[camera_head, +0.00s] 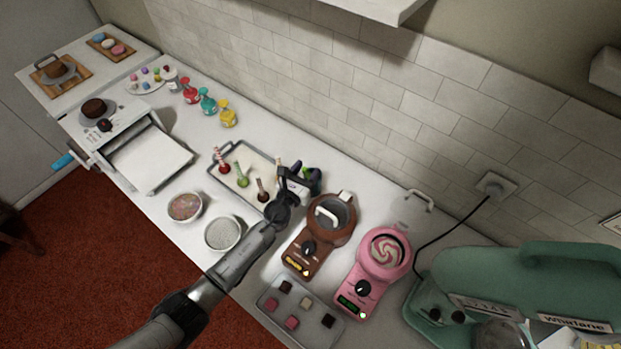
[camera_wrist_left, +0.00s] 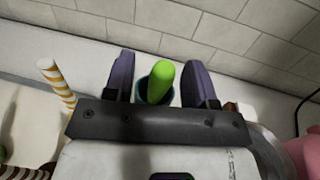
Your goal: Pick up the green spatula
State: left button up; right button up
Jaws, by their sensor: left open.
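The green spatula shows in the left wrist view as a rounded green handle (camera_wrist_left: 161,78) pointing up, with a teal ring or rim around its lower part. The rest of it is hidden behind my gripper's body. My left gripper (camera_wrist_left: 158,80) is open, with one dark purple finger on each side of the green handle. I cannot tell whether the fingers touch it. In the head view my left gripper (camera_head: 305,180) is near the back of the counter, behind the brown machine, and largely covers the spatula. My right gripper is not in view.
A tray (camera_head: 213,178) with several coloured, stick-topped items lies left of my gripper. A brown machine (camera_head: 318,255) and a pink machine (camera_head: 371,272) stand to the right. Two bowls, white-rimmed (camera_head: 223,247) and pink-filled (camera_head: 185,207), sit at the front. The tiled wall (camera_head: 350,120) is close behind.

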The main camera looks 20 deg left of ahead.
pick_arm(q)
grip_shut()
dwell(0.4)
